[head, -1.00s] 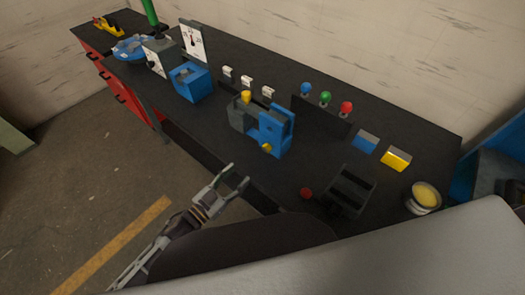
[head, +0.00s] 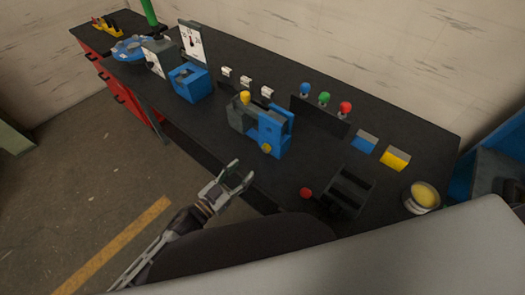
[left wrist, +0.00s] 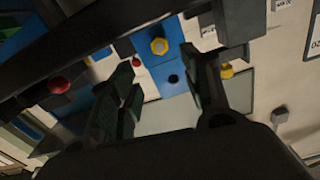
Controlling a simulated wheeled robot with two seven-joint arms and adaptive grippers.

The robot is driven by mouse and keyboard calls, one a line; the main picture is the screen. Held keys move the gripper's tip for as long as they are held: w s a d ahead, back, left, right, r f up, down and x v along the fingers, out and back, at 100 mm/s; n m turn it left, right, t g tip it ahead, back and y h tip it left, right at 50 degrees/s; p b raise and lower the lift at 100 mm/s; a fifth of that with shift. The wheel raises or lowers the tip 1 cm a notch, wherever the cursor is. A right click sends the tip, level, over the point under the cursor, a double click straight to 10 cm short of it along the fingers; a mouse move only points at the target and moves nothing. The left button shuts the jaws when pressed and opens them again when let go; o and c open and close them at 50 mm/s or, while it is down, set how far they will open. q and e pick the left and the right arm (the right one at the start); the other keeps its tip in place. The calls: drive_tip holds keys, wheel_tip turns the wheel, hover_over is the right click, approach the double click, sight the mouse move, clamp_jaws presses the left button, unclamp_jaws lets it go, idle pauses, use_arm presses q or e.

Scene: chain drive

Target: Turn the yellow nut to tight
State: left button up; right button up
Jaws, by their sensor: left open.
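The yellow nut (head: 266,148) is on the front face of the blue and dark grey device (head: 271,125) in the middle of the bench. In the left wrist view the nut (left wrist: 159,46) shows as a hexagon on a blue face, beyond the fingertips and roughly between them. My left gripper (head: 241,172) is open and empty, by the bench's front edge, apart from the nut and to its lower left in the head view. The nut's tightness cannot be read. My right gripper is not in view.
A yellow knob (head: 245,97) tops the device. A red button (head: 305,193) and a dark bracket (head: 350,190) stand to its right. Blue, green and red knobs (head: 324,98) stand behind. A blue box (head: 190,84) is at left. The bench strip before the device is mostly clear.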

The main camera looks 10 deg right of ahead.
sight(265, 150)
use_arm(q)
drive_tip(key=shift+p+x, duration=0.5)
drive_tip(key=shift+x, duration=5.25)
drive_tip(key=shift+c, duration=0.5)
drive_tip(key=c, duration=0.9)
drive_tip(key=shift+m, duration=2.1)
drive_tip(key=o, duration=1)
